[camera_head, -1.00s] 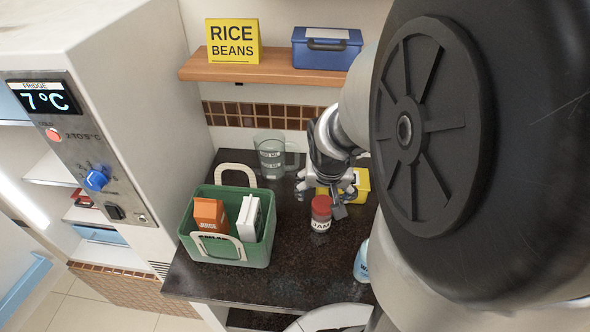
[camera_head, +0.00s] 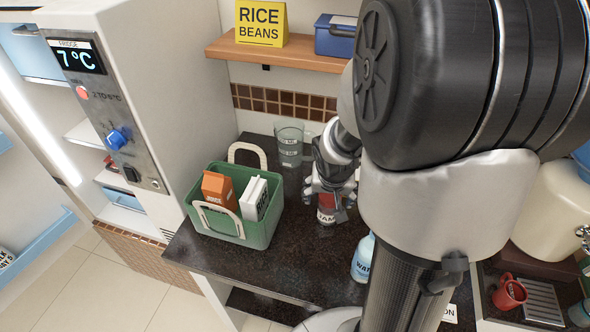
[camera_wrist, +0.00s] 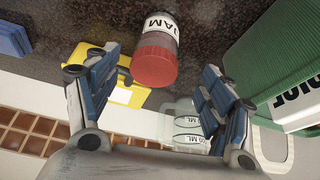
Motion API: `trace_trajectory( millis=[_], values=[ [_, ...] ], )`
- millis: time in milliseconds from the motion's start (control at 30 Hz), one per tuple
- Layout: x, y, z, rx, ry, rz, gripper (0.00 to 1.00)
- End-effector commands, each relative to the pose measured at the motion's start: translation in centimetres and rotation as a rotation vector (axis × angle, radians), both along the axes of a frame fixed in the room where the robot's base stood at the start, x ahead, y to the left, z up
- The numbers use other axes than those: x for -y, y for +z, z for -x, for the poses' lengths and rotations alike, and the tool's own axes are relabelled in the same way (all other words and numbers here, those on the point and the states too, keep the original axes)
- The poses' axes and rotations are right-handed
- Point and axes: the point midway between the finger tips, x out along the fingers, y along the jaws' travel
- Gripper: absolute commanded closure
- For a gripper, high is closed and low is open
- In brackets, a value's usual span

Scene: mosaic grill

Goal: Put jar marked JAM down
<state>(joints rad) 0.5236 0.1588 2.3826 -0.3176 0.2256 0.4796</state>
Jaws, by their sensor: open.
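The JAM jar (camera_head: 327,214) stands upright on the dark countertop (camera_head: 290,265). It has a red lid and a white label, and my arm and gripper partly cover it in the head view. In the wrist view the jar (camera_wrist: 157,50) sits ahead of my gripper, its red lid facing the camera. My gripper (camera_wrist: 160,85) is open, with one finger on each side and a gap between each finger and the jar. In the head view my gripper (camera_head: 330,190) is right at the jar's top.
A green basket (camera_head: 262,232) with an orange juice carton (camera_head: 219,190) and a white carton (camera_head: 255,198) stands left of the jar. A clear measuring jug (camera_head: 290,150) stands behind. A yellow box (camera_wrist: 122,92) is close to one finger. A water bottle (camera_head: 362,258) stands in front right.

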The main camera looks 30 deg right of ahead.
Motion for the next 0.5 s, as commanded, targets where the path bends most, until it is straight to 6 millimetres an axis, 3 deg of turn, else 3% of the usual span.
trace_trajectory(
  millis=[500],
  values=[
    [2.0,-4.9,-1.6,0.001,0.0,0.001,0.26]
  ],
)
